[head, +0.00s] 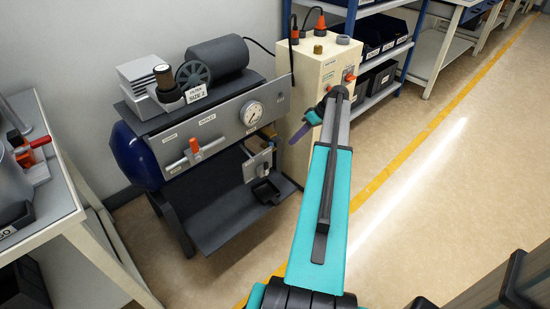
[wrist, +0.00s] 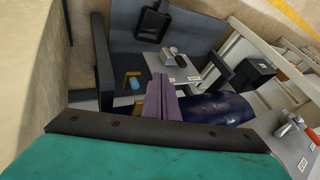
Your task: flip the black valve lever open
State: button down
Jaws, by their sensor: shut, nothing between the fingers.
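A small grey plate (head: 258,166) sits under the right end of the compressor's front panel. In the wrist view the same kind of plate (wrist: 186,74) carries a pale block with a small dark part (wrist: 173,50) on top, which may be the black valve lever; its position is too small to tell. My gripper (head: 297,137) hangs in front of the cream cabinet, to the right of the plate, with its purple fingers pointing down-left. The wrist view shows the fingers (wrist: 161,98) together and empty. They overlap the plate's near edge in the picture; contact cannot be told.
The grey panel (head: 225,128) carries a gauge (head: 251,113) and an orange-handled valve (head: 193,147). A black tray (head: 266,191) sits below the plate. The cream cabinet (head: 322,72) stands close behind my gripper.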

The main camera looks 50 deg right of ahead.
jog(key=b, duration=0.3)
send_near(266, 169)
jog(key=shift+w+f, duration=0.85)
jog(key=shift+f, duration=0.3)
jog(key=shift+w+f, duration=0.85)
jog(key=shift+f, duration=0.25)
jog(key=shift+s, duration=0.1)
